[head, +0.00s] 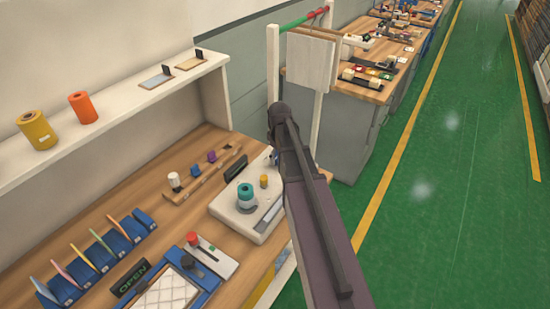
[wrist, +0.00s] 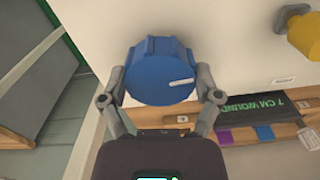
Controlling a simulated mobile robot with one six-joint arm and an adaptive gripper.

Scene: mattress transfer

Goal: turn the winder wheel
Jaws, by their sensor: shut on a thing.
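The blue winder wheel (wrist: 160,72) is in the upper middle of the wrist view. It is round, with a ridged rim and a white mark right of its centre. My gripper (wrist: 161,80) has one finger on each side of the wheel and is shut on it. In the head view my arm covers the gripper and nearly all of the wheel. The pale winder box (head: 232,213) sits on the wooden bench there, with a teal knob (head: 246,192) and a small yellow knob (head: 264,181) on top. A dark display (wrist: 275,115) reads "7 CM WOUND" in green.
A wooden rack (head: 205,172) with small coloured pieces stands behind the box. A blue-framed tray (head: 165,292), an OPEN sign (head: 131,279) and a blue card holder (head: 95,262) are at the lower left. A white post (head: 274,75) rises near my arm. Green floor is clear at right.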

